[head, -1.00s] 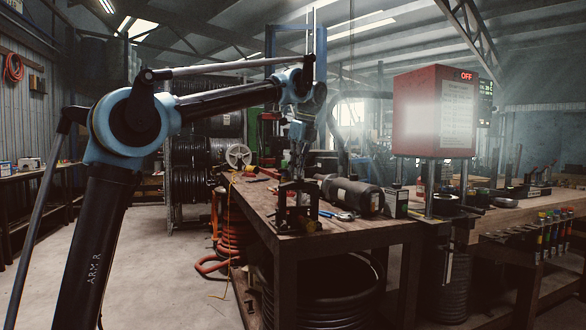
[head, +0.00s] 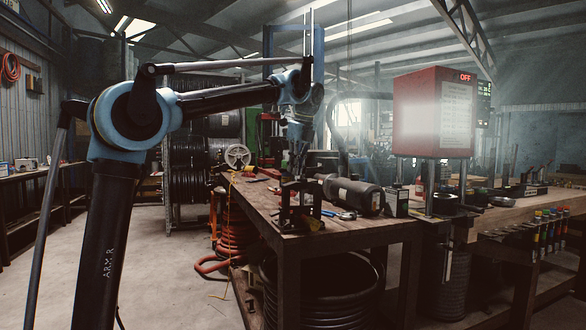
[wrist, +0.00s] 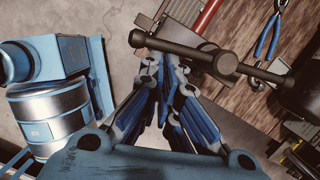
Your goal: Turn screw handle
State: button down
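The screw handle (wrist: 190,52) is a dark bar with a knob at its left end. It runs through a round hub (wrist: 225,63) in the wrist view. It belongs to the small dark clamp (head: 300,208) at the near corner of the workbench in the head view. My gripper (wrist: 161,62) points down, with its two fingertips close together beside the left part of the bar. My gripper (head: 298,176) is just above the clamp in the head view. I cannot tell whether the fingers touch or grip the bar.
The workbench (head: 345,228) also carries blue-handled pliers (head: 345,214), a dark cylinder (head: 353,195) and a small box (head: 396,202) right of the clamp. A red machine box (head: 418,112) reading OFF stands farther right. Open floor (head: 165,265) lies left of the bench.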

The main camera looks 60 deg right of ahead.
jog(key=s+a+r, duration=0.2)
jog(key=s+r, duration=0.4)
jog(key=r, duration=0.3)
dwell(0.3)
